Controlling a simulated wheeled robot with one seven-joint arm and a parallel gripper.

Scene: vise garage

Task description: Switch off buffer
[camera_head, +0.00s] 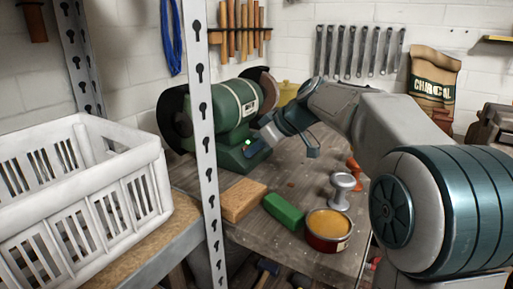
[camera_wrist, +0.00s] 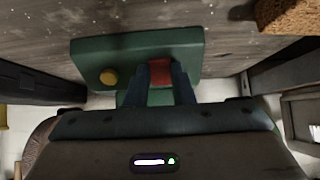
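My gripper (camera_head: 256,143) is at the front of this base. In the wrist view my gripper (camera_wrist: 161,66) has its two dark fingers apart, with the red switch showing between their tips. I cannot tell whether the fingers touch the switch.
On the workbench (camera_head: 262,235) are a tan block (camera_head: 243,200), a green block (camera_head: 283,212), an open tin (camera_head: 328,229) and a grey stamp-like piece (camera_head: 342,188). A metal post (camera_head: 203,120) and a white crate (camera_head: 85,190) stand at the left. A charcoal bag (camera_head: 433,85) is behind.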

